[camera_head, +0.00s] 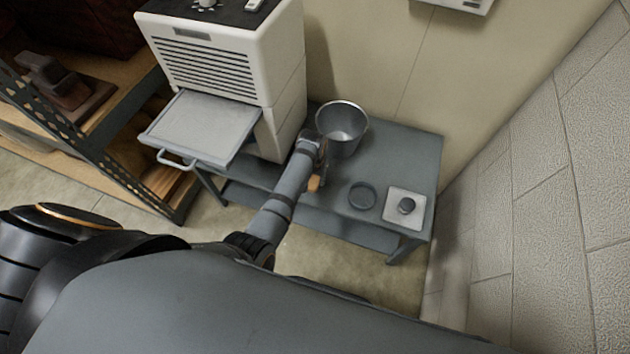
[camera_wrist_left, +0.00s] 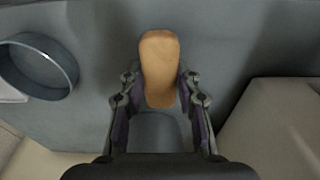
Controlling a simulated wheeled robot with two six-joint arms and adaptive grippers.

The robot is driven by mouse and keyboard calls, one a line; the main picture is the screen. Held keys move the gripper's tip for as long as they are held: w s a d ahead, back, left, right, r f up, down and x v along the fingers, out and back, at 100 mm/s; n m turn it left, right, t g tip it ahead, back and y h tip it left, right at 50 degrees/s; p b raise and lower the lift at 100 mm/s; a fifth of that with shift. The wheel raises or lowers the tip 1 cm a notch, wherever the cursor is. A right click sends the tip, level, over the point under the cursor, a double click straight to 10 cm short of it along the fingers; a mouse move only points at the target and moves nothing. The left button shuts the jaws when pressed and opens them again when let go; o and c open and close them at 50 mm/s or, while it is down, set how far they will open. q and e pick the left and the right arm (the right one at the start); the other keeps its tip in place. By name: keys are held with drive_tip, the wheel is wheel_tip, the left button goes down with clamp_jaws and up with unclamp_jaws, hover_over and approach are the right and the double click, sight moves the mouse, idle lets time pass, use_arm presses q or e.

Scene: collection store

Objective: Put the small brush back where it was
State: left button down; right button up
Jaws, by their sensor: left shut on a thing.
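The small brush shows in the left wrist view as a tan, rounded piece (camera_wrist_left: 159,65) between the two fingers. No bristles can be made out. My left gripper (camera_wrist_left: 158,100) is shut on it. In the head view, my left gripper (camera_head: 319,165) is over the grey table (camera_head: 385,155), just in front of the metal bucket (camera_head: 342,128), and the brush (camera_head: 313,184) shows as a small orange-tan patch below it. Whether the brush touches the tabletop cannot be told. My right gripper is not in view.
A dark round dish (camera_head: 362,195) and a white square pad (camera_head: 400,219) with a dark knob-like piece (camera_head: 406,205) are on the table's right part. A white cabinet (camera_head: 225,55) with a pulled-out tray (camera_head: 200,127) stands left. A shelf (camera_head: 120,165) is further left, a wall right.

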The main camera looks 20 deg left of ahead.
use_arm(q)
drive_tip(key=shift+f, duration=0.9)
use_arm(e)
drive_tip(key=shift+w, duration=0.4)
use_arm(q)
drive_tip(key=shift+r, duration=0.1)
drive_tip(key=c, duration=1)
unclamp_jaws()
drive_tip(key=shift+o, duration=0.2)
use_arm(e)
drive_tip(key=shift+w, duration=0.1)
